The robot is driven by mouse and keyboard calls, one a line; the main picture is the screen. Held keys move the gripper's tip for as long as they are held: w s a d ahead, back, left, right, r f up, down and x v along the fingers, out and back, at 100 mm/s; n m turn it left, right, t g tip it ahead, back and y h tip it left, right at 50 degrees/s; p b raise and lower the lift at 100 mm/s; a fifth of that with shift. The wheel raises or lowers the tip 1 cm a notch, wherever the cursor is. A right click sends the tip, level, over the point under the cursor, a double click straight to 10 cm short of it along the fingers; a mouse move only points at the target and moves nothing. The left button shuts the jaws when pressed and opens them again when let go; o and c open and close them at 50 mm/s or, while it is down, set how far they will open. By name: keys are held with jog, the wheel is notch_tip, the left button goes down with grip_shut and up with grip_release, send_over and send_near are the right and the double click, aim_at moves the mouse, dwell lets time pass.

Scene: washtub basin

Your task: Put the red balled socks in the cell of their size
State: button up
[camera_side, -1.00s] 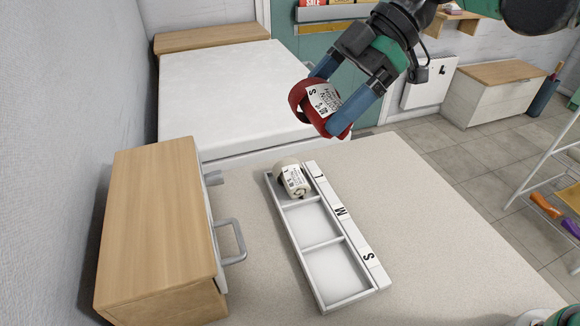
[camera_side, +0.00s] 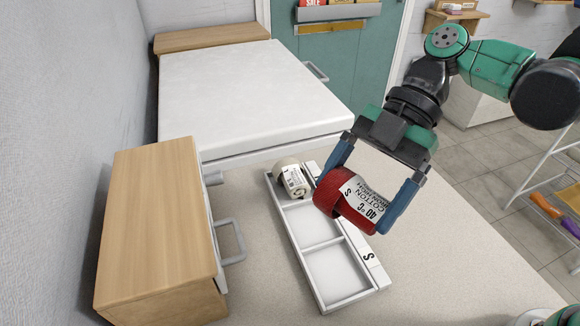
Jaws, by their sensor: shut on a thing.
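My gripper (camera_side: 371,195) is shut on the red balled socks (camera_side: 338,184), which carry a white label reading "S", "COTTON" and "40°C". It holds them above the right side of the white divided tray (camera_side: 313,291). The tray has three cells in a row. The near cell (camera_side: 337,271) is empty and has an "S" label (camera_side: 368,256) beside it. The middle cell (camera_side: 309,222) shows empty. The far cell holds cream balled socks (camera_side: 292,178) with a white label. The middle and far size labels are hidden behind the red socks and gripper.
A wooden-topped drawer unit (camera_side: 160,225) with a grey handle (camera_side: 234,241) stands left of the tray. A white-topped block (camera_side: 245,95) is behind. The beige worktop (camera_side: 440,270) is clear to the right of the tray.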

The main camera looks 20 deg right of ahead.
notch_tip(320, 180, down, 14)
jog(key=shift+r, duration=0.15)
dwell(0.4)
jog(key=o, duration=0.9)
jog(key=shift+o, duration=0.2)
